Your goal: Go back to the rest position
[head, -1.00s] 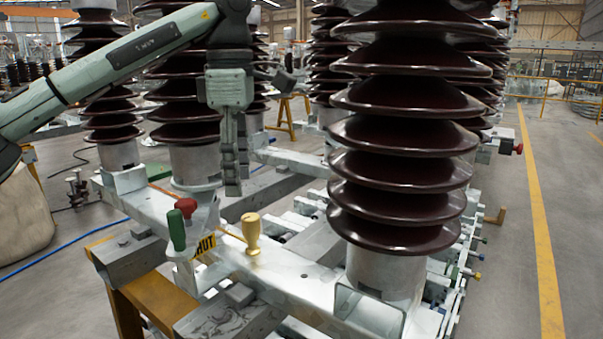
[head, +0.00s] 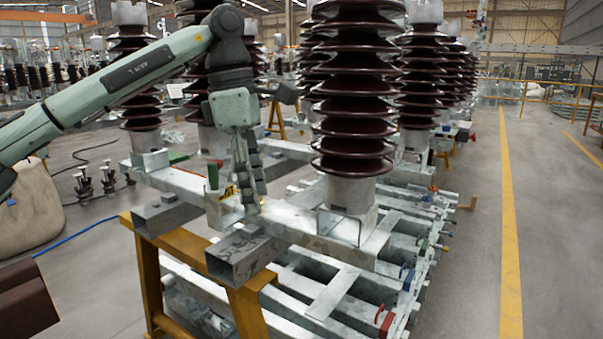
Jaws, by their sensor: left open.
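My left gripper (head: 251,203) hangs fingers-down at the end of my left arm, in the left-middle of the head view. It is open, its fingers seen nearly edge-on, and I see nothing held in it. Behind it lies the white isolator frame (head: 178,181). A green handle (head: 213,176) stands on the frame just left of the fingers, beside a yellow-and-black label (head: 229,191). The gripper covers part of this area. I cannot tell from this view how far the fingers are from the frame. My right gripper is not in view.
A brown ribbed insulator column (head: 352,110) stands right of my gripper, with others behind. A yellow trestle (head: 190,250) supports the frame. A pale sack (head: 30,212) and a dark brown object (head: 25,300) are at left. The floor (head: 470,260) at right is clear.

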